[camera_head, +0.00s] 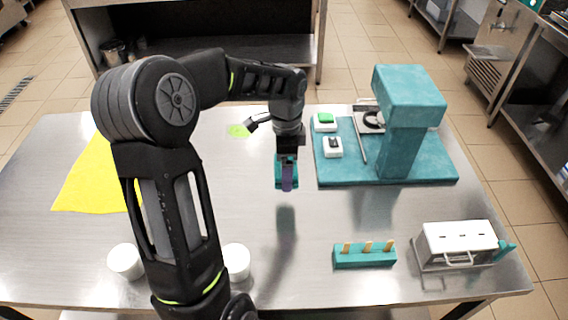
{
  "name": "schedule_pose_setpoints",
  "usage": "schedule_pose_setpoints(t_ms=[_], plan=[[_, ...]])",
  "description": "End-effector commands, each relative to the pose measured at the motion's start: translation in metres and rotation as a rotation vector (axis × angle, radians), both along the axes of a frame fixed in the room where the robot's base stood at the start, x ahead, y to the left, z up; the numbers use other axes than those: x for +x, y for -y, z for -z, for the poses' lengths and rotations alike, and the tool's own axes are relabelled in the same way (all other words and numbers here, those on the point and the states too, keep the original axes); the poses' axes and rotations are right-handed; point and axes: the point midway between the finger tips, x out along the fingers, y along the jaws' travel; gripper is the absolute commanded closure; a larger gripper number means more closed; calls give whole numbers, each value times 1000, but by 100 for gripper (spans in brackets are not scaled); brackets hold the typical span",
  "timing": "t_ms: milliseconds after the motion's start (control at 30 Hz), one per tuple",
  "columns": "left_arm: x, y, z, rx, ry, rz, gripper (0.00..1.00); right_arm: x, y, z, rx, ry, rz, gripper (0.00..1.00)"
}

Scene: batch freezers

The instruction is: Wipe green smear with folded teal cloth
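The green smear (238,131) is a small bright yellow-green patch on the steel table, left of my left gripper and partly beside my wrist. My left gripper (287,166) points down over the middle of the table. I cannot tell whether the cloth touches the table. My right gripper is not in view.
A teal machine (408,98) on a teal base stands at the right. A teal block with pegs (364,257) and a white-topped metal box (457,240) lie front right. White cups (125,261) and a yellow sheet (92,182) are at left. The middle is clear.

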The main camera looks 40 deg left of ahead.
Motion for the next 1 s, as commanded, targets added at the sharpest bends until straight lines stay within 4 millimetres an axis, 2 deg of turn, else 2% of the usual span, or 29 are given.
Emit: schedule_pose_setpoints(t_ms=[167, 267, 500, 700, 833, 1000], plan=[[14, 21, -6, -4, 1, -92, 42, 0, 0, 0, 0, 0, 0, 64], [28, 43, -12, -7, 2, -198, 42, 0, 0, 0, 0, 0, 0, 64], [59, 114, -33, -9, -1, -532, 42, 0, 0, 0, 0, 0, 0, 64], [72, 163, -47, -3, -1, -763, 42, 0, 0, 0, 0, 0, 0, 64], [74, 177, -51, 0, -1, -838, 42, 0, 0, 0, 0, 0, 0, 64], [74, 180, -52, 1, 0, -859, 42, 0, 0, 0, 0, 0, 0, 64]])
